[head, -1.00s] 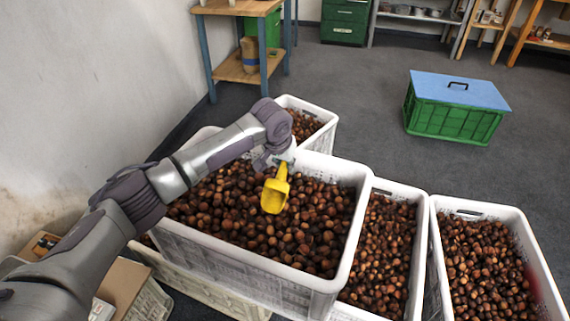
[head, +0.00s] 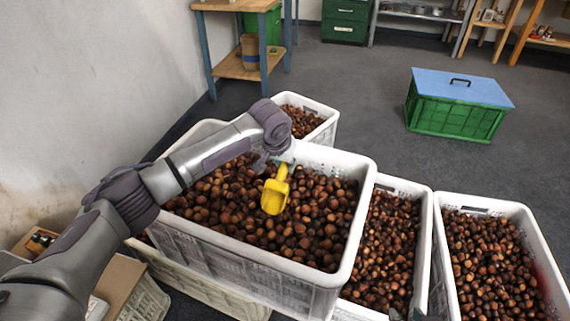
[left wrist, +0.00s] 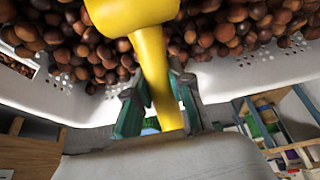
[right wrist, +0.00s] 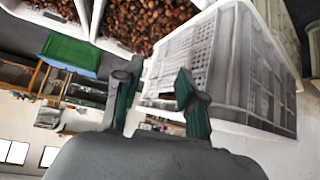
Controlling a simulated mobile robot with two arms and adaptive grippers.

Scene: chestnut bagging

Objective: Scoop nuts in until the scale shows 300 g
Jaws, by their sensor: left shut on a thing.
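A yellow scoop (head: 274,196) hangs over the nuts (head: 314,208) in the large white crate (head: 240,262), bowl end down. I cannot tell if its bowl touches the nuts or holds any. My left gripper (head: 284,160) is shut on the scoop's handle. In the left wrist view the fingers (left wrist: 157,88) close around the yellow handle (left wrist: 155,65), with nuts beyond it. My right gripper (right wrist: 157,80) shows only in the right wrist view. Its fingers stand apart with nothing between them, beside a white crate (right wrist: 225,70). No scale or bag is in view.
More white crates of nuts stand to the right (head: 420,255), far right (head: 533,240) and behind (head: 325,130). A green crate with a blue lid (head: 458,105) sits on the floor. A wall is at left, a wooden table (head: 243,72) behind.

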